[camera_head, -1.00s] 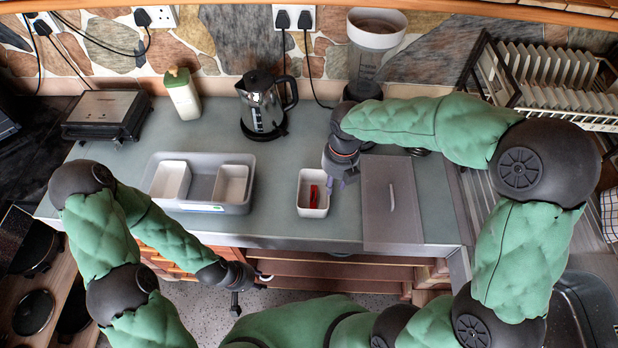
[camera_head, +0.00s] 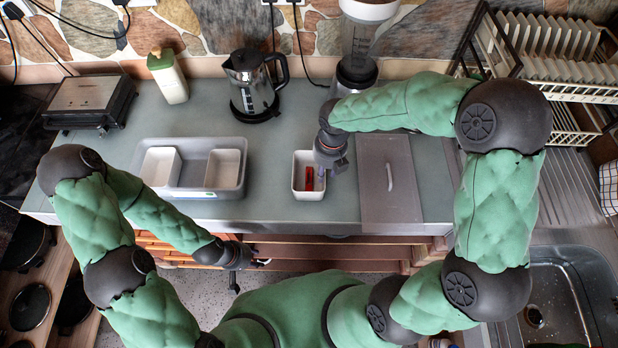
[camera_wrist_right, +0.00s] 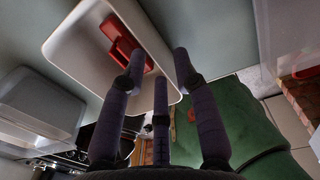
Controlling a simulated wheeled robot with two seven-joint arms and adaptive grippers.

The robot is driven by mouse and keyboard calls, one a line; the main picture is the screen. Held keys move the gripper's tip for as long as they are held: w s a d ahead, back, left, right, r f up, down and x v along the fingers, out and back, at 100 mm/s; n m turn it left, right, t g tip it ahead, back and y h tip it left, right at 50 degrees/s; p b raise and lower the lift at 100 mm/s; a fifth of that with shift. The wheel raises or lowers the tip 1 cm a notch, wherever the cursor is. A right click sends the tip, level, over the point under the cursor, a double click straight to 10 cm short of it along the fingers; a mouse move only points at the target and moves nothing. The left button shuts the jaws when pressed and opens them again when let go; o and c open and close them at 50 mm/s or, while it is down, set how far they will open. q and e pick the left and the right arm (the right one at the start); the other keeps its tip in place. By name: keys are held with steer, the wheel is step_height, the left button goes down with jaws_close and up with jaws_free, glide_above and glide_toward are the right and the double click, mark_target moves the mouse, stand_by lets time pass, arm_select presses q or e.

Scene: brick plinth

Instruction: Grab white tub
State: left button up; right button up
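A white tub (camera_head: 296,174) with a red object (camera_head: 309,179) inside stands on the counter. My right gripper (camera_head: 324,171) is at its right side, fingers pointing down. In the right wrist view the tub (camera_wrist_right: 78,38) and red object (camera_wrist_right: 124,46) lie beyond my right gripper (camera_wrist_right: 160,70). Its fingers are spread, one over the tub's inside and one beyond its rim; contact cannot be told. Two more white tubs (camera_head: 160,167) (camera_head: 222,169) sit in a grey tray (camera_head: 190,192). My left gripper (camera_head: 235,268) hangs low before the counter, its fingers unclear.
A kettle (camera_head: 252,85) and a pale bottle (camera_head: 168,78) stand at the back, with a blender (camera_head: 355,60) right of them. A grey board with a handle (camera_head: 388,205) lies just right of the tub. A dish rack (camera_head: 565,70) is at the far right.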

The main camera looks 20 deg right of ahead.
step_height(320, 180, down, 3)
steer(key=shift+r, duration=0.1)
jaws_close()
steer(key=shift+r, duration=0.2)
steer(key=shift+r, duration=0.25)
step_height(320, 180, up, 3)
steer(key=shift+f+p, duration=0.15)
steer(key=shift+p, duration=0.25)
steer(key=s+a+r+p, duration=0.2)
steer(key=s+a+r, duration=0.7)
steer(key=a, duration=0.1)
steer(key=shift+a+r, duration=0.3)
steer(key=shift+a, duration=0.1)
